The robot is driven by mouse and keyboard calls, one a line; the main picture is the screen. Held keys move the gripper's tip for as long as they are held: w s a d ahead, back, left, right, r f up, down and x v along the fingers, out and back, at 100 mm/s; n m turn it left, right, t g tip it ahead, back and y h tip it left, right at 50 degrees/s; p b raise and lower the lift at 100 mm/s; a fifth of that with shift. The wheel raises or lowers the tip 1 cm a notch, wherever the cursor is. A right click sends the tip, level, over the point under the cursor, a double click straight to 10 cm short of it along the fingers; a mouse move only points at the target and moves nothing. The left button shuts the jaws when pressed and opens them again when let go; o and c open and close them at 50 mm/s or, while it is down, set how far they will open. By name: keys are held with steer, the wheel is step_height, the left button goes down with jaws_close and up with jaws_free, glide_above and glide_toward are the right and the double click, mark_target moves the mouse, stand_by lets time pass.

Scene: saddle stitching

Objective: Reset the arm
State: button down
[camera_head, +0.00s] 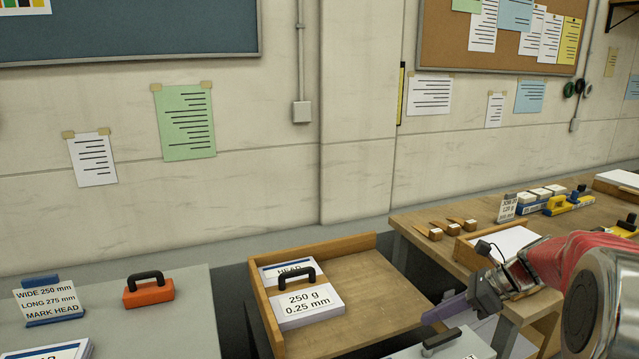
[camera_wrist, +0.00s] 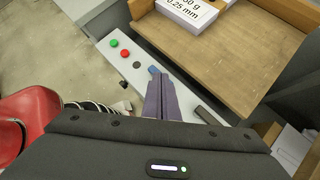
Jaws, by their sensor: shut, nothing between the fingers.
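My arm reaches in from the lower right of the head view, with red and grey links. My gripper (camera_head: 428,318) has purple fingers that point left, in front of the right part of the wooden tray. In the wrist view my gripper (camera_wrist: 158,78) shows its two fingers side by side, pressed together with nothing between them. The fingertips appear over a light grey panel, beside the tray's front edge; their height above it is hard to tell.
A wooden tray (camera_head: 375,295) holds a paper stack labelled 250 g (camera_head: 309,306). The panel has a green button (camera_wrist: 114,43) and a red button (camera_wrist: 124,54). An orange block with a black handle (camera_head: 149,291) sits on the left table. A wooden bench (camera_head: 425,224) stands right.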

steer(key=s+a+r+n+t+h, duration=0.1)
steer(key=s+a+n+h, duration=0.2)
steer(key=s+n, duration=0.5)
steer(key=s+a+r+n+t+h, duration=0.1)
steer(key=s+a+r+n+h, duration=0.1)
steer(key=s+n, duration=0.6)
steer(key=s+a+r+n+h, duration=0.2)
steer(key=s+a+n, duration=0.3)
steer(key=s+n, duration=0.3)
steer(key=shift+s+n+t+h, duration=0.3)
steer(key=shift+s+t+h, duration=0.1)
steer(key=shift+s+h, duration=0.65)
